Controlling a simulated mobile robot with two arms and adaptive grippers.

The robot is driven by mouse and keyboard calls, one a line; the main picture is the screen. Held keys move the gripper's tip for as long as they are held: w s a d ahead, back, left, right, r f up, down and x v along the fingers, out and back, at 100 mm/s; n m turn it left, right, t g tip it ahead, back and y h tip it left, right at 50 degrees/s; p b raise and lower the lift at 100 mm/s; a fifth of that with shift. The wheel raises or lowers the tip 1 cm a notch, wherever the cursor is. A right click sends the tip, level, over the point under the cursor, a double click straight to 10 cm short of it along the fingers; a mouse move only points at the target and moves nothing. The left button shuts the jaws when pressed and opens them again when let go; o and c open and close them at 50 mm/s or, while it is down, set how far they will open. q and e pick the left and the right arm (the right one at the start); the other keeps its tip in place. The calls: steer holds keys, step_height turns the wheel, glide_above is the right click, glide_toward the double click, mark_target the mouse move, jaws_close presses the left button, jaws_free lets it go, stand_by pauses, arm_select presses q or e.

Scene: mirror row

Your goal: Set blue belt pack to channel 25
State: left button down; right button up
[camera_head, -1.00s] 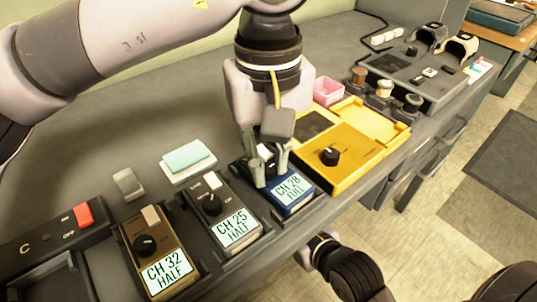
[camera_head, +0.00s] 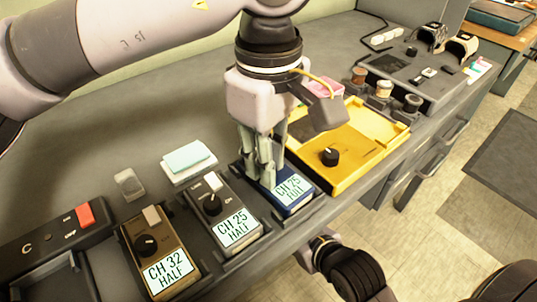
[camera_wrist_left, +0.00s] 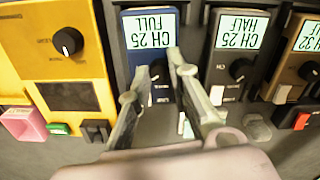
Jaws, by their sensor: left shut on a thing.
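The blue belt pack (camera_head: 291,208) sits in the row near the bench's front edge. Its display reads CH 25 FULL, also in the left wrist view (camera_wrist_left: 150,27), where it is upside down. My left gripper (camera_head: 264,178) reaches down onto the pack and is shut on its dark knob (camera_wrist_left: 157,70). The fingers partly hide the knob. In the left wrist view the gripper (camera_wrist_left: 153,76) has one finger on each side of it. Part of my right arm shows at the bottom of the head view; its fingers cannot be made out.
A grey belt pack (camera_head: 226,218) reading CH 25 HALF and a brown one (camera_head: 157,255) reading CH 32 HALF stand to the left. A yellow unit (camera_head: 350,155) with a knob is close on the right. A teal-topped pad (camera_head: 188,158) lies behind.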

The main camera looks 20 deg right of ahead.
arm_select(q)
steer(key=shift+n, duration=1.6)
steer(key=c, duration=1.5)
jaws_free()
steer(key=shift+o, duration=0.2)
steer(key=shift+r, duration=4)
